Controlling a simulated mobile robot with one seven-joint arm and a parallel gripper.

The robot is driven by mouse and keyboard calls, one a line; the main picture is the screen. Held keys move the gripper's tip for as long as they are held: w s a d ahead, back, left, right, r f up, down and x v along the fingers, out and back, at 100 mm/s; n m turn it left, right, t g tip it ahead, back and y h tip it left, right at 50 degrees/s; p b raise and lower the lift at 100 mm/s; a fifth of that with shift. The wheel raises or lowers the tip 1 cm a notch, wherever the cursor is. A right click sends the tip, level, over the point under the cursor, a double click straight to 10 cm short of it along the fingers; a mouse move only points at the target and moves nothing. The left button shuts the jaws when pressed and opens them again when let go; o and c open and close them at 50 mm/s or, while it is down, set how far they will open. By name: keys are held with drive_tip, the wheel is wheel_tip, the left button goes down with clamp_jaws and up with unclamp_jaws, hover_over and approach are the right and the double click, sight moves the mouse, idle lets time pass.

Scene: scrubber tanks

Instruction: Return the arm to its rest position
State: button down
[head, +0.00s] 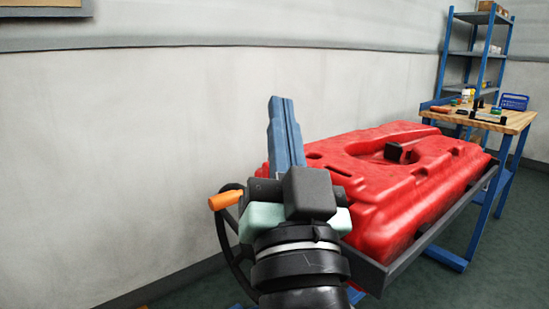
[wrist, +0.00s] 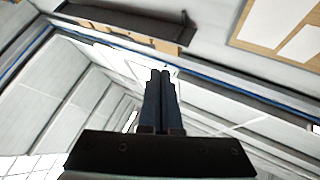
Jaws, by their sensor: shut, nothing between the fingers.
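My gripper (head: 283,103) stands up in the middle of the head view, its long blue fingers together and pointing upward. In the wrist view my gripper (wrist: 160,73) shows dark fingers pressed side by side, with nothing between them. My arm rises from the bottom of the head view, in front of the left end of a red tank (head: 375,170). The fingers are clear of the wall behind. Part of the tank is hidden behind my wrist.
The red tank lies on a dark-framed stand (head: 425,237). An orange-tipped handle (head: 226,199) shows just left of my wrist. A wooden workbench (head: 515,122) with small items and a blue shelf rack (head: 478,52) stand at the right. Open space lies to the left, before the pale wall.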

drive_tip(key=s+a+r+n+t+h, duration=0.1)
drive_tip(key=s+r+n+t+h, duration=0.15)
drive_tip(key=s+r, duration=0.75)
wheel_tip(320, 180, up, 34)
drive_tip(key=w+p, duration=0.1)
drive_tip(key=p, duration=3.3)
drive_tip(key=shift+f, duration=0.25)
